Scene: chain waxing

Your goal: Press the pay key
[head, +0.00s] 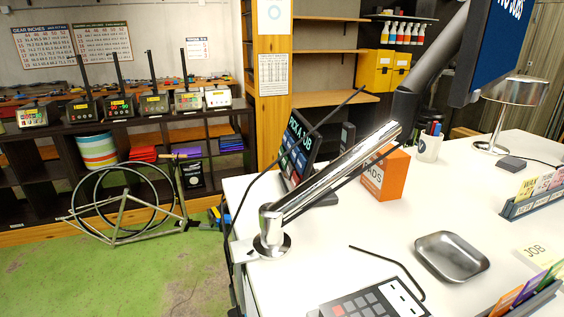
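A payment-style keypad (372,303) lies on the white counter at the bottom edge of the head view. It has grey keys, at least one reddish key and a white panel on its right; the frame cuts off its lower part. A tilted dark touch screen (296,150) reading "PICK A JOB" stands at the counter's left end, with coloured tiles on it. I cannot make out a key marked pay on either one. My gripper is not in view.
A chrome pole arm (330,178) rises from the white counter (340,237) and carries a dark monitor (497,45). A metal tray (451,257), an orange box (385,174), a lamp (515,91) and card racks (534,203) stand around. A bicycle frame (125,213) is on the green floor.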

